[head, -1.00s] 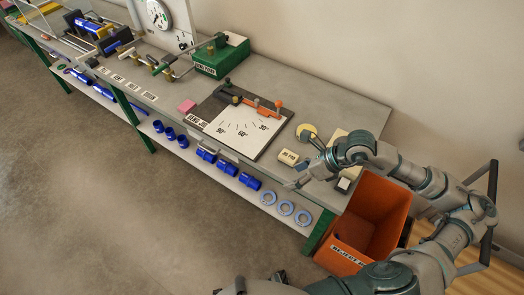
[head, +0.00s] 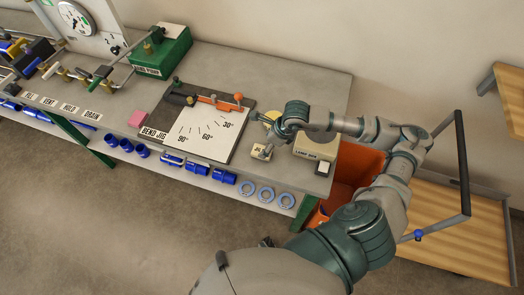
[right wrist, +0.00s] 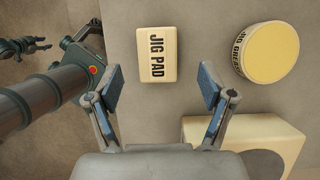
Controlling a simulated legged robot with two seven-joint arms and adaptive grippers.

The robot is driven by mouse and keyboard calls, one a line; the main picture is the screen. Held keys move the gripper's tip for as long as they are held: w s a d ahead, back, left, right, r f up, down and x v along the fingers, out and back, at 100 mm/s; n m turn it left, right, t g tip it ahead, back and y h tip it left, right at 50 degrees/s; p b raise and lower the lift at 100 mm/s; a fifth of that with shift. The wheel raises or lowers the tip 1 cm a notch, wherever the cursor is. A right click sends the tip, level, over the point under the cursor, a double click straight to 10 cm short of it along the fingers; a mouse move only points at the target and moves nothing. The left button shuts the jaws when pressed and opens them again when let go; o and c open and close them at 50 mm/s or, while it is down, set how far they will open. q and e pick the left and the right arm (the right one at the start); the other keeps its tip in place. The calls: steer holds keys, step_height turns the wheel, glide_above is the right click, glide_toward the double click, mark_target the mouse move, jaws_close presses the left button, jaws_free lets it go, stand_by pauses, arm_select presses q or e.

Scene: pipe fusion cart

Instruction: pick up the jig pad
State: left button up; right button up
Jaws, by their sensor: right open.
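The jig pad (head: 262,151) is a small cream block with a black label, lying flat near the right end of the grey bench. In the right wrist view the jig pad (right wrist: 157,55) lies just beyond and between my fingertips, apart from them. My right gripper (right wrist: 162,80) is open and empty, with blue-grey finger pads on either side. In the head view my right gripper (head: 276,136) is close to the pad, partly overlapping its surroundings. A dark gripper (right wrist: 24,46), apparently my left, shows at the left edge of the right wrist view; its jaw state is unclear.
The bend jig board (head: 207,131) is left of the pad. An orange bin (head: 358,165) stands past the bench end, partly behind my arm. Blue rings lie on the lower shelf.

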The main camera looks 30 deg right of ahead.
mark_target(261, 150)
steer(key=shift+a+f, duration=0.2)
steer(key=shift+f, duration=0.3)
steer(key=x, duration=0.5)
steer(key=shift+p, duration=0.4)
arm_select(q)
steer(key=shift+s+a+f, duration=0.1)
steer(key=shift+s+a, duration=0.1)
steer(key=shift+s, duration=0.4)
steer(key=shift+s+a, duration=0.15)
steer(key=shift+s, duration=0.4)
arm_select(e)
steer(key=shift+s, duration=0.1)
steer(key=shift+d, duration=0.15)
steer(key=c, duration=0.3)
arm_select(q)
steer(key=shift+d, duration=0.1)
arm_select(e)
steer(key=c, duration=0.9)
